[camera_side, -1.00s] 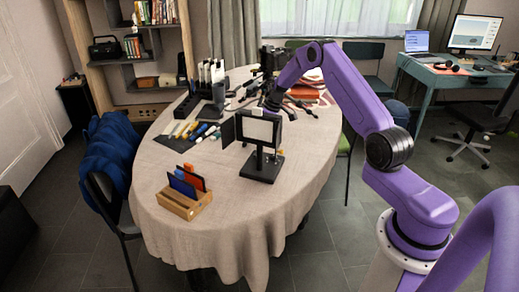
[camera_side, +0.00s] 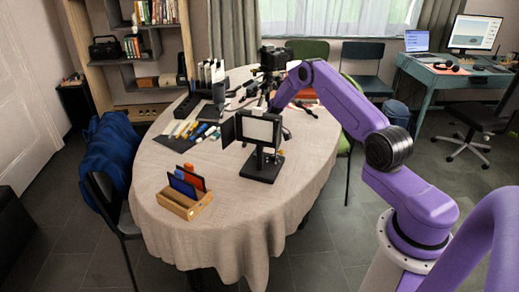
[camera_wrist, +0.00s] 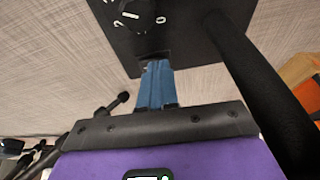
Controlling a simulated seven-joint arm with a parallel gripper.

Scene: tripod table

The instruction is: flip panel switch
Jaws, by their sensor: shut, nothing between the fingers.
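The light panel (camera_side: 258,130) stands upright on a black base (camera_side: 262,172) near the table's right side. In the wrist view the black base plate (camera_wrist: 190,40) carries a round knob (camera_wrist: 137,12) with white marks beside it. My gripper (camera_wrist: 155,68) has its blue fingers shut together and empty. Their tips are at the near edge of the plate, over a small dark notch, below the knob in the picture. I cannot tell whether they touch it. In the side view the panel hides my gripper's tips.
A thick black post (camera_wrist: 255,85) rises close to the right of my fingers. A wooden holder (camera_side: 185,204) with blue and orange cards stands at the table's front left. Markers (camera_side: 190,130) lie left of the panel. A camera (camera_side: 273,58) stands behind.

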